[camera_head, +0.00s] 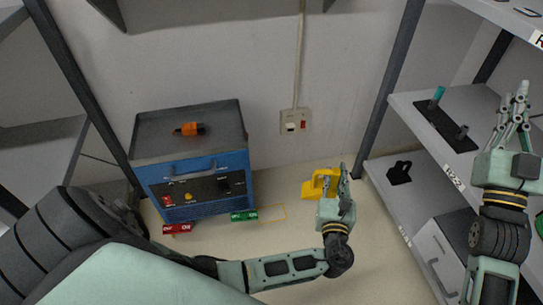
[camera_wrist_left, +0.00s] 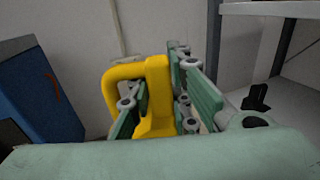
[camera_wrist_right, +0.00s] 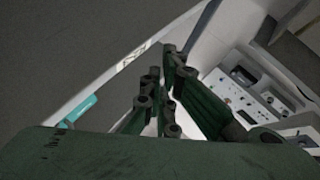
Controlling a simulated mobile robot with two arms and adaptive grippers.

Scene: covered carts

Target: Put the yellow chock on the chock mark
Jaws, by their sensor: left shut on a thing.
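The yellow chock (camera_head: 312,190) is near the back wall, to the right of the chock mark; its handle loop also shows in the left wrist view (camera_wrist_left: 157,75). My left gripper (camera_head: 343,178) is shut on the chock, with a finger on each side of it in the left wrist view (camera_wrist_left: 158,80). The fingers partly hide the chock, and I cannot tell whether it touches the floor. The chock mark (camera_head: 285,212) is a thin yellow outline on the floor beside the blue cart. My right gripper (camera_head: 518,105) is above the right shelf, holding nothing visible; its finger gap is unclear.
The blue cart (camera_head: 205,185) stands left of the mark, with an orange object (camera_head: 189,129) on top. Red (camera_head: 177,229) and green (camera_head: 244,215) blocks lie at its foot. A shelf unit (camera_head: 425,160) on the right holds a black chock-like piece (camera_head: 400,173). A wall socket (camera_head: 295,122) is behind.

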